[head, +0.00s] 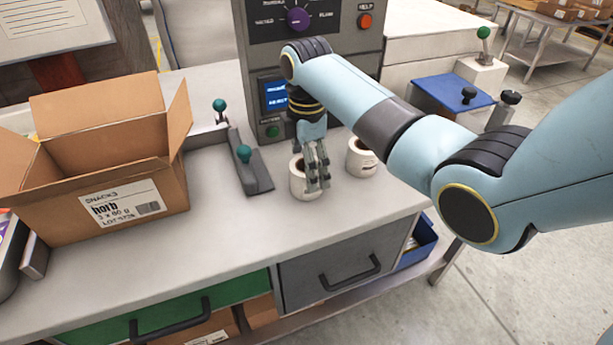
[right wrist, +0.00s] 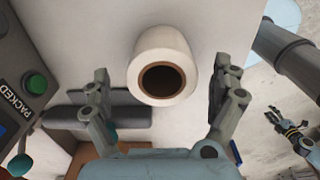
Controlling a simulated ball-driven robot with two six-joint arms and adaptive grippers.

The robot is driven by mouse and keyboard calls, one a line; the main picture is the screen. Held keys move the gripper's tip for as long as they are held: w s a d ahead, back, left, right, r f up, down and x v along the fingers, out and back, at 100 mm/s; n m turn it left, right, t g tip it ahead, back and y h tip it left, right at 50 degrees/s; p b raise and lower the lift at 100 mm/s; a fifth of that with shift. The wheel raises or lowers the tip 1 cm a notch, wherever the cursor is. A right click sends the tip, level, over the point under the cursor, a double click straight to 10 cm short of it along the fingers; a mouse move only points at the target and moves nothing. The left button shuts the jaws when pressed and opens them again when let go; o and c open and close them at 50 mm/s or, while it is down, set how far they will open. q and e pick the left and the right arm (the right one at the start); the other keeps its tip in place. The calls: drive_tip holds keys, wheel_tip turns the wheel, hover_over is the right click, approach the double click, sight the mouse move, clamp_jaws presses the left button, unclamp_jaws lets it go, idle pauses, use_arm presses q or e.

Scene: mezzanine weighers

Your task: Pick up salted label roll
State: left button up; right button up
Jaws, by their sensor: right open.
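Two white label rolls with brown cores stand on the grey worktop. The left roll (head: 297,185) is partly hidden behind my right gripper (head: 318,180); the other roll (head: 360,158) stands to its right. I cannot read which one is salted. In the right wrist view one roll (right wrist: 163,42) shows its core towards the camera, centred ahead of my right gripper (right wrist: 160,85). The open fingers stand apart on either side of it, with visible gaps. My left gripper (right wrist: 290,128) shows small at the right of that view, away from the roll; its opening is unclear.
An open carton (head: 110,150) stands at left on the worktop (head: 225,235). A grey lever unit (head: 250,165) lies left of the rolls. The control cabinet (head: 262,60) rises behind them. Clear worktop lies in front; drawers (head: 340,265) are below.

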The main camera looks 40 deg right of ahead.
wheel_tip(320, 180, down, 5)
drive_tip(key=shift+s+a+r, duration=0.1)
drive_tip(key=shift+r, duration=0.1)
drive_tip(key=shift+c, duration=0.4)
drive_tip(key=c, duration=1.2)
